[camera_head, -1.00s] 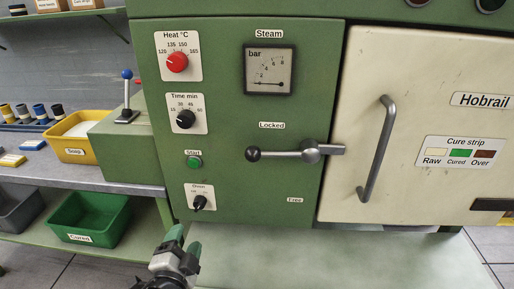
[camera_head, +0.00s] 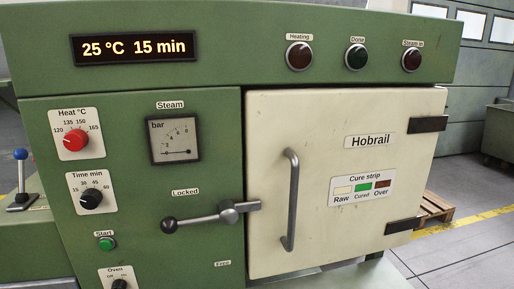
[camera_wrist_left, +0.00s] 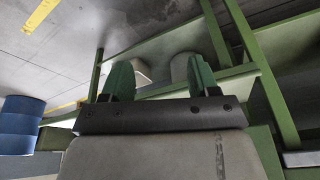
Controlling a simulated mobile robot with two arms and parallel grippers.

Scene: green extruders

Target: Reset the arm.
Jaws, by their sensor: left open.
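My left gripper (camera_wrist_left: 159,82) shows in the left wrist view with its two green fingers spread apart and nothing between them. It faces a green metal frame and the grey floor. It is not in the head view now. My right gripper is in neither view. The head view shows the green oven (camera_head: 215,245) with its cream door (camera_head: 345,235) closed. The latch lever (camera_head: 195,221) lies across toward the door under the "Locked" label. The display (camera_head: 134,49) reads 25 °C 15 min.
The oven front carries a red heat knob (camera_head: 76,141), a black time knob (camera_head: 91,198), a green start button (camera_head: 107,243) and a steam gauge (camera_head: 174,139). A door handle (camera_head: 290,200) sticks out. A blue drum (camera_wrist_left: 20,122) stands left in the wrist view. A pallet (camera_head: 432,208) lies right of the oven.

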